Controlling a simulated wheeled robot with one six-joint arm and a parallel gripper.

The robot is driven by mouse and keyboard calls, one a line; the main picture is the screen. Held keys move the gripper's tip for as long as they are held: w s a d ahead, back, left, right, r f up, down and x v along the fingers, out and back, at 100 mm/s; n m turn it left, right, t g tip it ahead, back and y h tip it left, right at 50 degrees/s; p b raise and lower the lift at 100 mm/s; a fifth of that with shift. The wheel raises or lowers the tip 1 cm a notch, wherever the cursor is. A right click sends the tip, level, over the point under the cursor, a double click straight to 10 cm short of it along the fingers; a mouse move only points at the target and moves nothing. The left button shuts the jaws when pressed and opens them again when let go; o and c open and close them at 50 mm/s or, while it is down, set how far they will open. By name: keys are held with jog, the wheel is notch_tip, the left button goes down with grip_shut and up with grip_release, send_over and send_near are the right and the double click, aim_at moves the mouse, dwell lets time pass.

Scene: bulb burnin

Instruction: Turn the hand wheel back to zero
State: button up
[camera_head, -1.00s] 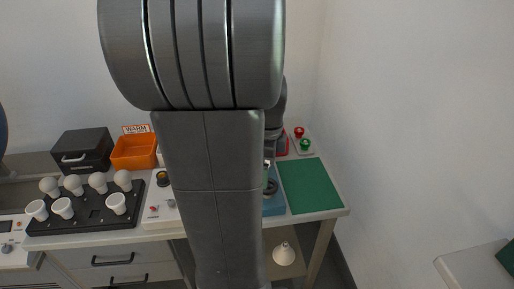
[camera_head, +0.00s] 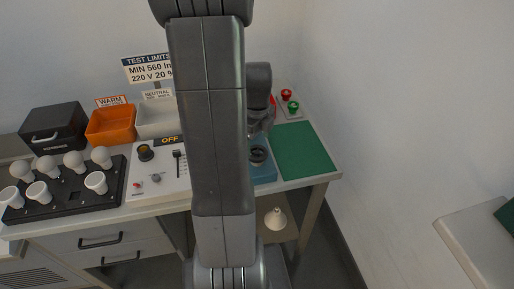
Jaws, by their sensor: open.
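The hand wheel (camera_head: 258,154) is a dark round wheel on a blue base (camera_head: 266,173), right of my arm on the bench. My arm hides the left side of the base. My gripper (camera_head: 262,132) is just above and behind the wheel, pointing down, and is open. Its fingertips are small and partly hidden, and I cannot tell whether they touch the wheel. Any zero mark on the wheel is too small to read.
A control panel (camera_head: 166,178) with a knob, slider and "OFF" display stands left of my arm. A black rack (camera_head: 75,204) of bulbs, an orange bin (camera_head: 110,125) and a black box lie further left. A green mat (camera_head: 300,150) is clear at right, with red and green buttons behind.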

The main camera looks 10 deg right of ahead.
aim_at(257, 151)
jog(key=shift+f, duration=1.85)
jog(key=shift+c, duration=0.5)
jog(key=c, duration=0.9)
jog(key=shift+n, duration=0.4)
